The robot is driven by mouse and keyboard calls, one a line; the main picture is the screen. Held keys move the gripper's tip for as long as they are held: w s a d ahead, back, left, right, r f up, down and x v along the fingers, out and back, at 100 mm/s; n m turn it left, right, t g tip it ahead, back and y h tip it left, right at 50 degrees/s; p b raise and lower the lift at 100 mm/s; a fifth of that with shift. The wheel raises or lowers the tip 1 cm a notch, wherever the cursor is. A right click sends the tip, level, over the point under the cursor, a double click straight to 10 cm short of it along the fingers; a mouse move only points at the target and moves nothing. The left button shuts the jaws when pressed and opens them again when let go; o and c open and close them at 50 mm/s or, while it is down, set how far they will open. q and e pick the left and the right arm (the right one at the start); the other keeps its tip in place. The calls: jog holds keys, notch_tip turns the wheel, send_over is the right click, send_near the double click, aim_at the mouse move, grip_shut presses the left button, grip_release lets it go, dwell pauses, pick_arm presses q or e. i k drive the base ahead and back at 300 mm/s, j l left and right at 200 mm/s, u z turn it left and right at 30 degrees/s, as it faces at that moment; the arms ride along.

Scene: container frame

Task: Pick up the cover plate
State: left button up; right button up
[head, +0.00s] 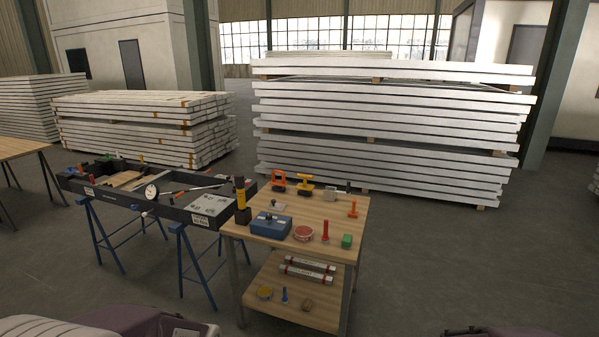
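A flat light-grey plate (210,204) with dark spots lies on the right end of a long black frame (115,200); it may be the cover plate. A smaller pale plate (279,206) lies on the wooden table behind a blue box. I cannot tell for sure which is the cover plate. The frame rests on blue trestles (183,258) and holds a round dial gauge (152,191) and several tools. Neither of my grippers is in view; only purple and white parts of my own body show at the bottom edge.
Stacked white beams (390,120) stand behind. Floor at right is clear.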

aim_at(275, 206)
jog(key=i+j, duration=0.15)
jog(key=i, duration=0.3)
jog(key=i+j, duration=0.2)
jog(key=i, duration=0.25)
jog(key=i+j, duration=0.15)
jog(key=i, duration=0.35)
jog(key=i+j+z, duration=0.75)
jog(key=j, duration=0.25)
jog(key=i+j+z, duration=0.25)
jog(key=j, duration=0.2)
